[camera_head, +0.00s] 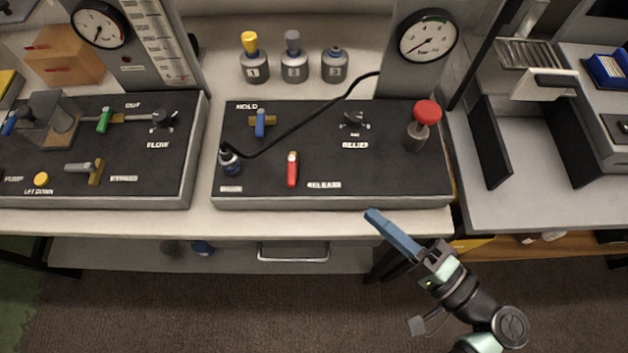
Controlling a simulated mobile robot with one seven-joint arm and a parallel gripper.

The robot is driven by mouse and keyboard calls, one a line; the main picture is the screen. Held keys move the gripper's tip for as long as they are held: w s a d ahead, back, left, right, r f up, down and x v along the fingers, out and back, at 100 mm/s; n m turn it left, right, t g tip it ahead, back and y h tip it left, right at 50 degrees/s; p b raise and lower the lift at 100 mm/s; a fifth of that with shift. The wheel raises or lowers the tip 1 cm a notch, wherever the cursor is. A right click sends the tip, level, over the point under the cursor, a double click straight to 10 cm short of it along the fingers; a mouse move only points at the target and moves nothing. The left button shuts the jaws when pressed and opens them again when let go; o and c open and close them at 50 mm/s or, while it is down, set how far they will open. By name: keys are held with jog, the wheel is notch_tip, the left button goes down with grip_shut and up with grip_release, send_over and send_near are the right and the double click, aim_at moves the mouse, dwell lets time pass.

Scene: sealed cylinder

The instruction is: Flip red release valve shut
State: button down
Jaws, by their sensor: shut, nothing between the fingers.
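The red release valve handle (292,169) stands on the front middle of the right-hand black panel (390,178), left of the "RELEASE" label.
The panel also bears a blue hold valve (260,123), a black relief knob (353,122), a red mushroom knob (422,124) and a black hose (300,128) to a fitting (229,160). Numbered bottles (294,60) stand behind. The panel between gripper and red handle is clear.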

aim_at(314, 194)
jog(key=p+x, duration=0.1)
jog(key=x, duration=0.7)
jog(key=shift+w+a+p, duration=0.2)
jog(key=shift+a+p, duration=0.15)
jog(key=shift+p, duration=0.05)
jog(key=a+p, duration=0.1)
jog(key=a, duration=0.1)
jog(key=shift+a, duration=0.95)
